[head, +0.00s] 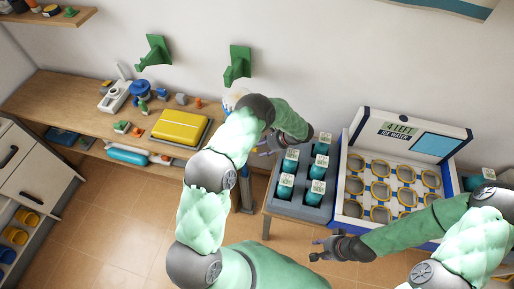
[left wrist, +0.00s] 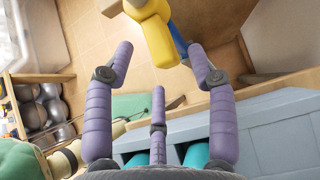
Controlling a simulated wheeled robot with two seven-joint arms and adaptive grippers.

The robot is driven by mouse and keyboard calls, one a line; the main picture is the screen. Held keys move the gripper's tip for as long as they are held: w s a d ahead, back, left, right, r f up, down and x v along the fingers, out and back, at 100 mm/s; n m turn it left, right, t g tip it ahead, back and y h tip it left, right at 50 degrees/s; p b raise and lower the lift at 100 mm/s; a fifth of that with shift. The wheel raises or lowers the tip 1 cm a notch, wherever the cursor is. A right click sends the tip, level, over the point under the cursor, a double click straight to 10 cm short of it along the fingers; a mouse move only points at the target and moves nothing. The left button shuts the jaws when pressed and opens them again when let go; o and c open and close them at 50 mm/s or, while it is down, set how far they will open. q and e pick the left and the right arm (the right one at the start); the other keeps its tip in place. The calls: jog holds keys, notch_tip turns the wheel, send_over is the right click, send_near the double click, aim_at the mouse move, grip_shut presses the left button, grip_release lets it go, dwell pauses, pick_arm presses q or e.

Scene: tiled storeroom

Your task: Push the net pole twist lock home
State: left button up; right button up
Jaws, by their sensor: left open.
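A yellow piece (left wrist: 156,38), which looks like the twist lock, is at the top middle of the left wrist view, with a blue part (left wrist: 179,40) beside it. It lies just beyond the fingertips of my left gripper (left wrist: 160,62), which is open with its purple fingers spread and nothing held. In the head view my left gripper (head: 268,146) is small and dark, left of the grey bottle tray. An upright blue-grey post (head: 246,190) stands below it, partly hidden by my arm. My right gripper (head: 325,248) hangs in front of the white case, apart from everything.
The grey tray (head: 297,208) holds several teal bottles. Right of it stands an open white case (head: 351,190) with yellow-rimmed round slots. A wooden bench (head: 70,95) at left carries a yellow box (head: 180,127) and small items. Green brackets (head: 237,65) jut from the wall. Tiled floor is clear at bottom left.

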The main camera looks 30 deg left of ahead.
pick_arm(q)
jog(key=shift+x, duration=1.15)
grip_shut()
